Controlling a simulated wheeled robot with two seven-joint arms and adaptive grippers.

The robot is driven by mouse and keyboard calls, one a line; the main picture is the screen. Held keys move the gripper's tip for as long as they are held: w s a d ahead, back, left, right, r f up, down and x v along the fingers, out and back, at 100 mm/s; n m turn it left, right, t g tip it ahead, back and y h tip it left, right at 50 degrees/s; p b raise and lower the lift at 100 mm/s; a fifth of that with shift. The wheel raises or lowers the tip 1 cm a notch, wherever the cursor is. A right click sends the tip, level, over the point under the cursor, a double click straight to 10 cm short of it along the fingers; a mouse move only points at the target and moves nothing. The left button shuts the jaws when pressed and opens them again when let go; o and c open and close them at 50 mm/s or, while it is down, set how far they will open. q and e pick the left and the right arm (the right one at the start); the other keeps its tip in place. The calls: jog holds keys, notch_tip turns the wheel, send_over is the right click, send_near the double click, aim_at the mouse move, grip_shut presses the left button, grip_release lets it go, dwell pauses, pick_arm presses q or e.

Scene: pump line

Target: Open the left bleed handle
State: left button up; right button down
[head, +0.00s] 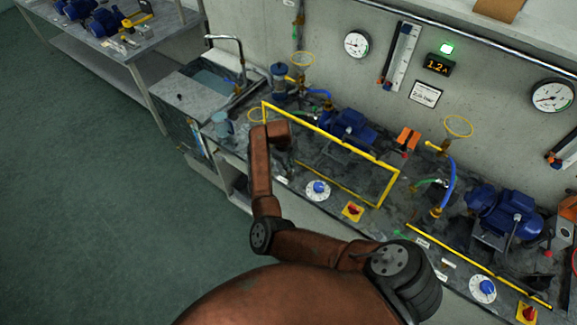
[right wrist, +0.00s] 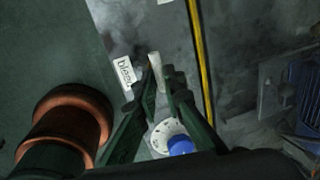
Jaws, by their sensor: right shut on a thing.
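The left bleed handle (right wrist: 155,62) is a short pale lever in the right wrist view, beside a white "bleed" label (right wrist: 124,70). My right gripper (right wrist: 158,80) is shut on it, with one dark finger on each side. In the head view, my brown right arm reaches up to the left unit of the bench, and its gripper (head: 284,162) is dark and hard to make out there. The handle is hidden or too small to tell in that view. My left gripper is not in view.
A white dial with a blue knob (head: 318,190) and a red-and-yellow switch (head: 352,211) sit near the bench's front edge. A yellow rail frame (head: 330,134) stands around the left blue pump (head: 347,128). A sink (head: 212,82) is at the left. The floor in front is clear.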

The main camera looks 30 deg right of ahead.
jog(key=shift+r+n+p, duration=0.15)
jog(key=shift+n+p, duration=0.35)
jog(key=shift+p, duration=0.3)
jog(key=n+p, duration=0.3)
jog(key=p, duration=0.1)
jog(key=n+t+y+p, duration=0.1)
jog(key=n+p, duration=0.2)
jog(key=p, duration=0.1)
jog(key=n+p, duration=0.4)
jog(key=shift+d+y, duration=0.3)
jog(key=n+p, duration=0.2)
jog(key=n, duration=0.2)
jog(key=shift+d+y+p, duration=0.15)
jog(key=shift+y+p, duration=0.25)
jog(key=shift+n+p, duration=0.55)
jog(key=shift+n, duration=0.95)
jog(key=shift+f+y, duration=0.2)
jog(key=shift+y, duration=0.1)
jog(key=c, duration=2)
grip_release()
jog(key=shift+w, duration=0.1)
